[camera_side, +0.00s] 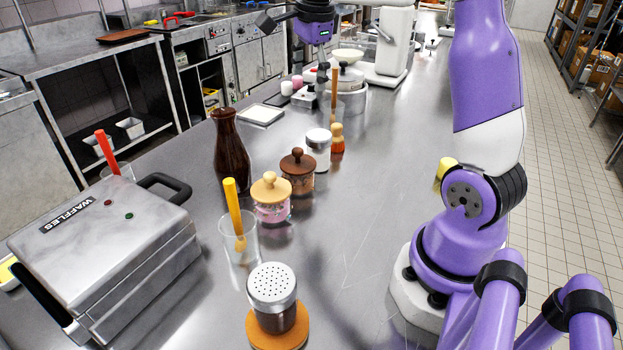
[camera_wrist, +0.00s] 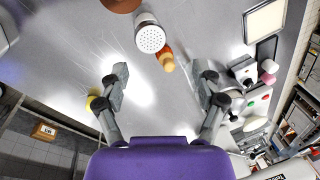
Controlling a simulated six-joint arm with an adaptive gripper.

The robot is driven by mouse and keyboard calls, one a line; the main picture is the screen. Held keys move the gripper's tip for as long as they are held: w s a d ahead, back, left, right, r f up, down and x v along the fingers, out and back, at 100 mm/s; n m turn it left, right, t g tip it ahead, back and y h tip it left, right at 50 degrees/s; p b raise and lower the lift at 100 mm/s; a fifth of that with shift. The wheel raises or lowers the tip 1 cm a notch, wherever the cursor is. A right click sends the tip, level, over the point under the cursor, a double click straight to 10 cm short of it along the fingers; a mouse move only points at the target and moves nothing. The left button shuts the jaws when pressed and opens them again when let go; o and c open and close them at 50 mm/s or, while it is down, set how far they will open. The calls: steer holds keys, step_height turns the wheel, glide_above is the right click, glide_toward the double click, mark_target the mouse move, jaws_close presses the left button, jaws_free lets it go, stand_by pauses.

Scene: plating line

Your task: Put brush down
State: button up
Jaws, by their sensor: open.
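A short brush-like piece (camera_side: 337,138) with a pale rounded top and orange lower part stands upright on the steel counter, beside a white-lidded shaker (camera_side: 319,150). In the wrist view this piece (camera_wrist: 167,62) lies ahead of my open fingers, touching neither. My gripper (camera_wrist: 164,82) is open and empty, its two fingers spread wide. In the side view my gripper's purple body (camera_side: 314,22) is above the far part of the counter. A yellow-handled brush (camera_side: 234,210) stands tilted in a clear glass (camera_side: 240,248).
The waffle maker (camera_side: 105,240) fills the near left. Two lidded jars (camera_side: 271,197), a tall dark mill (camera_side: 229,155) and a metal-topped shaker (camera_side: 272,290) line the counter. A white tray (camera_side: 261,115) lies behind. The counter right of the row is largely clear.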

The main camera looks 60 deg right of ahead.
steer(key=s+a+f+n+t, duration=0.2)
steer(key=s+a+n, duration=0.4)
steer(key=n, duration=0.5)
steer(key=s+a+f+n+t+y, duration=0.1)
steer(key=s+a+n, duration=0.5)
steer(key=a+n, duration=0.5)
steer(key=shift+f+n+t, duration=0.35)
steer(key=shift+n+t, duration=0.05)
steer(key=shift+n, duration=0.1)
